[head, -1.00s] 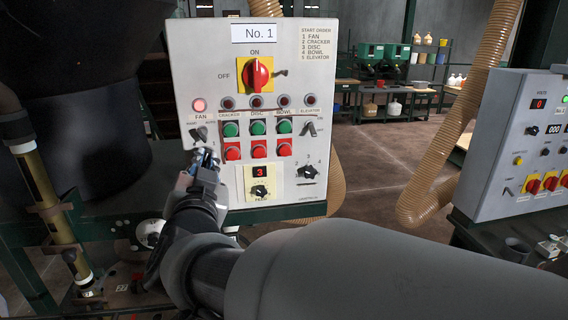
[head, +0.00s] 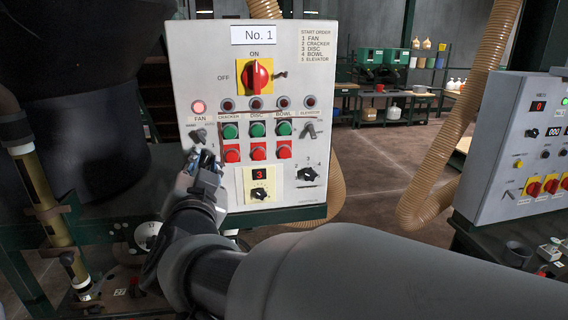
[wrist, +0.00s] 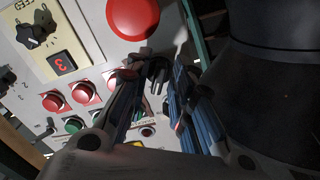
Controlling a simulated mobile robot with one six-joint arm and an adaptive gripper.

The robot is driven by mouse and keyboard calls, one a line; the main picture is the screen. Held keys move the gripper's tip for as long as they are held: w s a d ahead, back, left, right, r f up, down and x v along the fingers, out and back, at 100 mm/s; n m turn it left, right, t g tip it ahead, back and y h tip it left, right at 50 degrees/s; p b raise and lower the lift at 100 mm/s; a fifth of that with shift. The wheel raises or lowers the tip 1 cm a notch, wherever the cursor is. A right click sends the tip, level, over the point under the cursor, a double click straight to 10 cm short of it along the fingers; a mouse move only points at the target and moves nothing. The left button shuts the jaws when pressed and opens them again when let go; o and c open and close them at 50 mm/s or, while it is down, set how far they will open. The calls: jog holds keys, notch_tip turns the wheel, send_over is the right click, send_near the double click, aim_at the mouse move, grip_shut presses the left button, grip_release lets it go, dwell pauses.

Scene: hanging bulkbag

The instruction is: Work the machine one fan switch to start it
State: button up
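The grey No. 1 panel (head: 187,60) faces me in the head view. Its fan switch (head: 198,136), a small dark lever knob, sits at the left edge under the FAN label. The fan lamp (head: 198,107) above it glows pinkish red. My gripper (head: 204,160) is just below the fan switch and points at the panel. In the wrist view my gripper (wrist: 156,88) has its two fingers apart. A dark knob (wrist: 157,72), likely the fan switch, shows in the gap between them. I cannot tell whether the fingers touch it.
A large red button (wrist: 133,15) lies close to the fingers in the wrist view. Green and red push buttons (head: 257,141) stand to the right of the switch. A dark bag-like bulk (head: 85,130) hangs on the left. A second panel (head: 500,140) stands at the right.

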jog(key=shift+o, duration=0.5)
jog(key=shift+s, duration=0.15)
jog(key=shift+s, duration=0.35)
jog(key=v, duration=1.1)
jog(key=shift+d, duration=0.2)
